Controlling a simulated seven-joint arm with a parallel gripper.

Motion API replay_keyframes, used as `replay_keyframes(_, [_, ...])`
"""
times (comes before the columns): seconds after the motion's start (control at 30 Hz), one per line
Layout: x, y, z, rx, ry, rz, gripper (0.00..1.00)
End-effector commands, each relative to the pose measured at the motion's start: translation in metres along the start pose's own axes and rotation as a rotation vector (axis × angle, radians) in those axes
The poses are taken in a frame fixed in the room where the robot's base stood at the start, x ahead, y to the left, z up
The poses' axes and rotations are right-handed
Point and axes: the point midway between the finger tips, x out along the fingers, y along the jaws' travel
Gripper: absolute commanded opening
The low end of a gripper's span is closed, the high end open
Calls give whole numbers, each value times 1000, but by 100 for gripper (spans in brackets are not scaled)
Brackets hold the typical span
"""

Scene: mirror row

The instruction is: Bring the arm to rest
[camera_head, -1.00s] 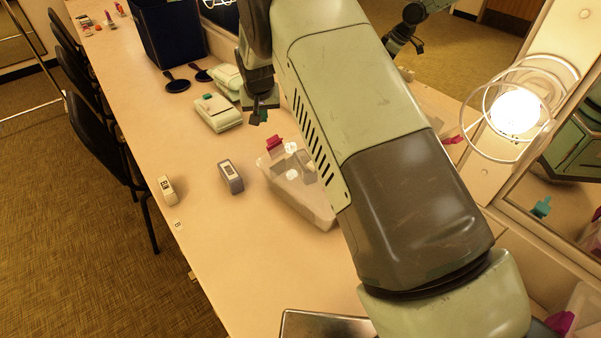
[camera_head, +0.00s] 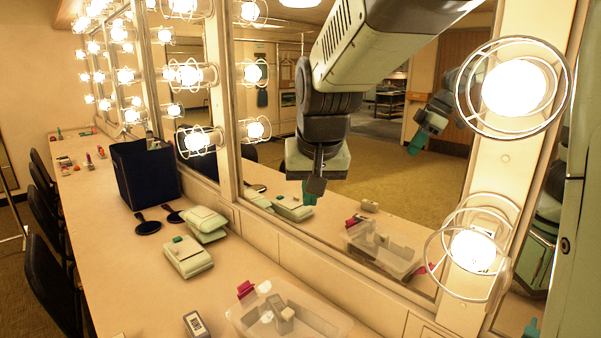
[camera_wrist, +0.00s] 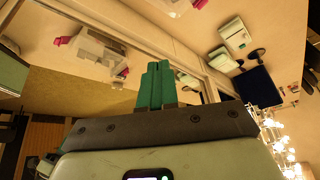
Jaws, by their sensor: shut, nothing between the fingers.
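My gripper (camera_head: 310,188) hangs raised above the counter (camera_head: 120,262) in the head view, in front of the mirror. Its teal fingers also show in the wrist view (camera_wrist: 155,85), pressed together with nothing between them. It touches nothing that I can see. The wrist view appears upside down, with the counter at the top.
A clear plastic bin (camera_head: 240,318) with items stands at the front of the counter. Behind it lie pale green cases (camera_head: 187,257), black hand mirrors (camera_head: 147,226) and a dark blue box (camera_head: 150,180). Caged bulbs (camera_head: 472,250) line the mirror frame. The mirror (camera_head: 400,190) reflects my arm.

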Motion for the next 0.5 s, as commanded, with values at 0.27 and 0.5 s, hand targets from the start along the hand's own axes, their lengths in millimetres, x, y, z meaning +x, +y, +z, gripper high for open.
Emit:
replay_keyframes(0.27, [-94, 46, 110, 36, 35, 32, 0])
replay_keyframes(0.5, [-121, 60, 195, 51, 51, 66, 0])
